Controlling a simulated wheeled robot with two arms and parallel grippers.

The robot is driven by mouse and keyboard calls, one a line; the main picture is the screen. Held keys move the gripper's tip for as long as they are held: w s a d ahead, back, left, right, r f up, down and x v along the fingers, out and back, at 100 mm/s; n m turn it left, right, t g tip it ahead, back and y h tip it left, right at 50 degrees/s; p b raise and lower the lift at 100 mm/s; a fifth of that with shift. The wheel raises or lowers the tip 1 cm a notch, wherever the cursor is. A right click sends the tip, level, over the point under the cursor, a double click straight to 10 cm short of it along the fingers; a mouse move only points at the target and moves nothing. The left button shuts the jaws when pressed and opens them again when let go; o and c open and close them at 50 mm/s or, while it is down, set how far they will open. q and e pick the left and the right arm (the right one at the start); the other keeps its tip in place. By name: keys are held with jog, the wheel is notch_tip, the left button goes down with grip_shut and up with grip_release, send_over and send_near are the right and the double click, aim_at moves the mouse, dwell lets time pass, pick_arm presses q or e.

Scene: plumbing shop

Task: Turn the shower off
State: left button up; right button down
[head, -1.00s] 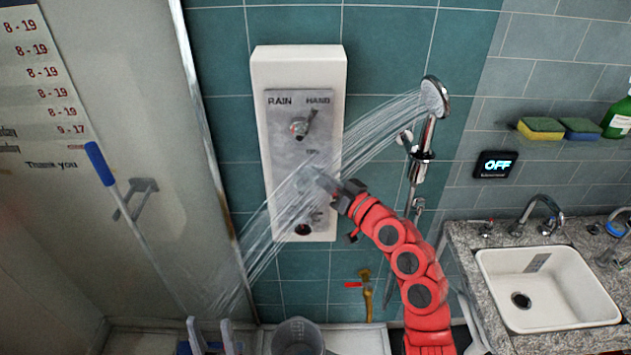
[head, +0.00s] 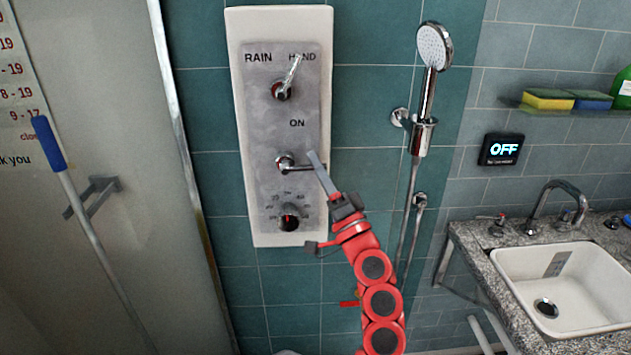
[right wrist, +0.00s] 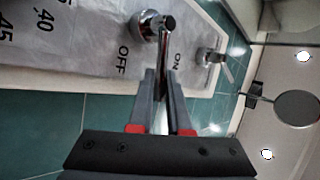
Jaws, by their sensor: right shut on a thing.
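The shower panel (head: 240,215) is a white board with a grey plate on the teal wall. Its middle lever (head: 300,166) is chrome and points right, below the ON mark. My right gripper (head: 317,160) reaches it from below. In the right wrist view my right gripper (right wrist: 161,78) is shut on the lever (right wrist: 164,45), which runs between the fingers, with the OFF mark beside it. The upper lever (head: 291,76) points up towards HAND. The hand shower (head: 434,47) hangs in its holder, and no water shows. My left gripper is out of view.
A dial (head: 289,217) sits below the middle lever. A sink (head: 560,285) in a stone counter stands at the right, under a small display reading OFF (head: 502,149). A blue-handled pole (head: 47,143) leans at the left by the glass.

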jog(key=shift+f+m+t+h+b, duration=0.45)
jog(key=shift+m+t+h+b, duration=0.2)
jog(key=shift+m+b, duration=0.35)
jog(key=c, duration=0.9)
grip_release()
jog(key=shift+o, duration=0.2)
jog(key=b+v, duration=0.3)
jog(key=v, duration=1.4)
jog(key=shift+s, duration=0.25)
